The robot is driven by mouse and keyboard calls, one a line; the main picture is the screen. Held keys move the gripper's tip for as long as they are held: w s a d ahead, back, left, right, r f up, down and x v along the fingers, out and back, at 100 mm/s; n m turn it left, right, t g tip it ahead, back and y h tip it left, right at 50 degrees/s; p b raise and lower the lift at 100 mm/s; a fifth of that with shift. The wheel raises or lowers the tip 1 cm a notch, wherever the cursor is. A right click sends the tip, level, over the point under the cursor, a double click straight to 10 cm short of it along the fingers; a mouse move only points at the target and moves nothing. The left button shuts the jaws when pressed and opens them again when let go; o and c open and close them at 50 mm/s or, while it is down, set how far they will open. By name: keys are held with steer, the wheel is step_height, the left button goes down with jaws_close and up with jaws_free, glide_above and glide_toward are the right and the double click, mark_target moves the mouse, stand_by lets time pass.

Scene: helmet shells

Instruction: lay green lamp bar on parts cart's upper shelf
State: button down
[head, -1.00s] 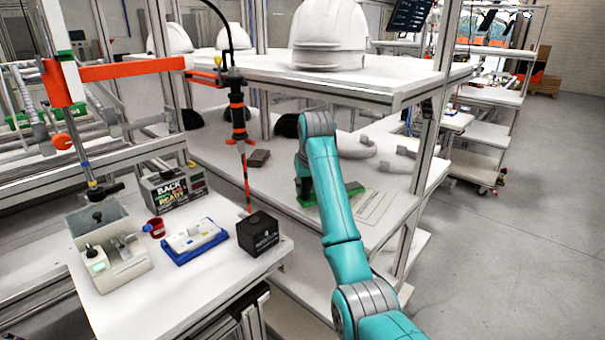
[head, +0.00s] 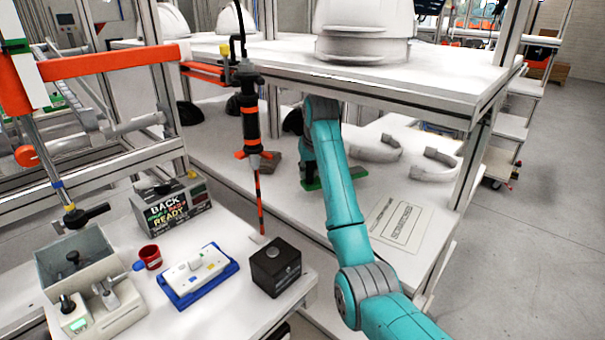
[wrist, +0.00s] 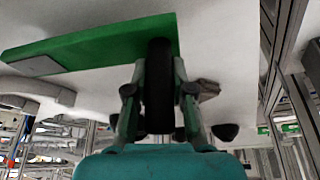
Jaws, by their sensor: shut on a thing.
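The green lamp bar (wrist: 90,47) is a long flat green piece that spans the upper left of the wrist view. My gripper (wrist: 158,88) is shut on it near its right end. In the head view, green parts of the lamp bar (head: 357,172) show on both sides of my teal arm, above or at the lower white shelf. I cannot tell whether it touches that shelf. My gripper is mostly hidden behind the arm there. A wheeled shelf unit (head: 497,165) stands at the back right; I cannot tell whether it is the parts cart.
The upper white shelf (head: 400,72) with a helmet shell (head: 363,28) overhangs the lamp bar. Grey curved parts (head: 375,150) and a printed sheet (head: 402,222) lie on the lower shelf. A hanging tool (head: 249,105) is left of my arm. The floor at right is clear.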

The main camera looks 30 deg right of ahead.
mark_target(308, 180)
step_height(308, 180, down, 3)
steer(key=shift+s+r, duration=0.1)
steer(key=shift+r, duration=0.05)
steer(key=shift+f, duration=0.35)
steer(key=c, duration=1)
jaws_free()
steer(key=shift+r, duration=0.1)
